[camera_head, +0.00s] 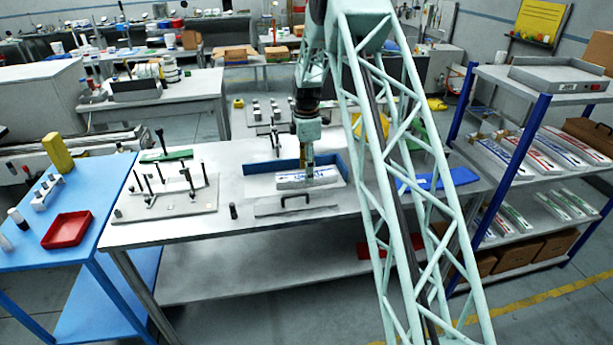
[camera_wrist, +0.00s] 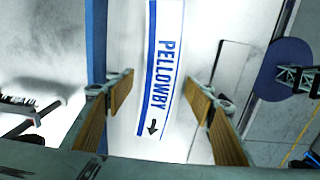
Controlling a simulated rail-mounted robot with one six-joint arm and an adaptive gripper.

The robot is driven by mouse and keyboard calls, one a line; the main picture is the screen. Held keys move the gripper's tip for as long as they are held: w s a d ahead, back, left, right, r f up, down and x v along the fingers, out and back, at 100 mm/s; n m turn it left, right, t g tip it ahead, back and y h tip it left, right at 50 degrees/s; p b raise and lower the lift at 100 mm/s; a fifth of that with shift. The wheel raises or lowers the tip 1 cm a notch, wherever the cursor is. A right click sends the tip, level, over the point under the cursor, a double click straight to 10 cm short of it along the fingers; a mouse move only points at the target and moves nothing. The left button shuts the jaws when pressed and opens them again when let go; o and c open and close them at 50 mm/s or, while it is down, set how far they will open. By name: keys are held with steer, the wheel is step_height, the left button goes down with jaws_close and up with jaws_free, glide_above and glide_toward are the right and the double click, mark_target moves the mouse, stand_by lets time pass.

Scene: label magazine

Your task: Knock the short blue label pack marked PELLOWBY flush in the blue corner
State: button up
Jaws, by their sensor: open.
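The PELLOWBY label pack (camera_head: 292,182) is white with blue lettering and a blue edge stripe. It lies flat inside the blue corner (camera_head: 263,167), a low L-shaped wall at its back and right side. In the wrist view the pack (camera_wrist: 160,75) runs lengthwise, with a pale strip between it and the blue wall (camera_wrist: 96,40), so they stand apart there. My gripper (camera_head: 309,178) is over the pack. Its open fingers, with tan pads, show on either side of the pack in the wrist view (camera_wrist: 160,122).
A flat plate with a dark handle (camera_head: 295,203) lies in front of the corner. A pegged fixture board (camera_head: 168,197) stands left on the table, and a blue flat item (camera_head: 438,179) lies right. My lattice arm crosses the head view. A shelf rack (camera_head: 540,150) stands at right.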

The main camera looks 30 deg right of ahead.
step_height(320, 180, up, 9)
steer(key=shift+f, duration=0.15)
stand_by(0.4)
stand_by(0.5)
steer(key=s+a+r+m+t+b, duration=0.1)
steer(key=s+a+r+m, duration=0.1)
steer(key=s+a+r, duration=0.55)
steer(key=s+a+r+m, duration=0.2)
steer(key=s+a+r, duration=0.15)
steer(key=r, duration=0.65)
steer(key=s+a+r+m+t+b, duration=0.1)
steer(key=s+a+r+m, duration=0.2)
steer(key=s, duration=0.5)
steer(key=s+a+r+m+b, duration=0.1)
steer(key=s+a+r, duration=0.3)
steer(key=s+r, duration=0.3)
steer(key=s+a+f+m, duration=0.1)
steer(key=s+a+m, duration=0.1)
steer(key=s, duration=0.9)
steer(key=s+a+f+m+t+b, duration=0.1)
steer(key=s+a+m, duration=0.1)
steer(key=s, duration=0.9)
steer(key=s+a+f+m+t, duration=0.1)
steer(key=s+a, duration=0.3)
steer(key=s, duration=0.8)
steer(key=shift+a+m+b, duration=0.25)
steer(key=shift+m+b, duration=0.1)
steer(key=shift+m, duration=0.55)
